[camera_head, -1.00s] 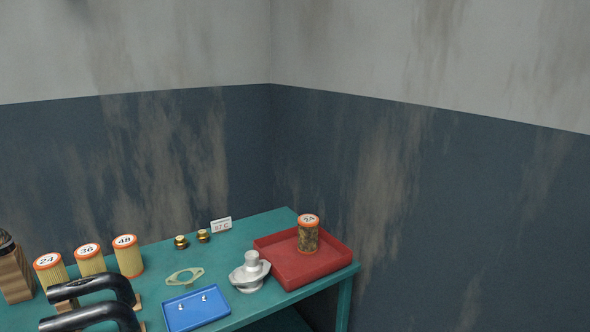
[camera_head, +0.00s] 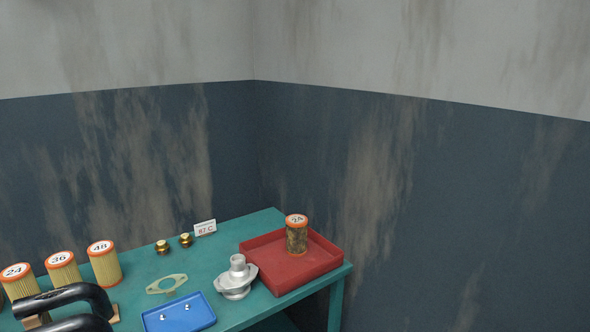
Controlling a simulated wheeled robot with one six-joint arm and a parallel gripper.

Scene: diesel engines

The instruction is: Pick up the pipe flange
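The silver metal piece with a short upright neck and a flat eared base (camera_head: 236,281) looks like the pipe flange. It stands on the green table (camera_head: 262,220), just left of the red tray and right of a flat yellowish gasket (camera_head: 167,284). Nothing covers it. My gripper is not in view.
The red tray (camera_head: 318,267) holds a dirty filter (camera_head: 297,238). A blue tray (camera_head: 178,314) with two small metal parts lies in front. Black curved pipes (camera_head: 66,294) and numbered filters (camera_head: 104,266) stand left. Two brass parts (camera_head: 174,243) and a sign (camera_head: 205,228) are behind. Walls close the back.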

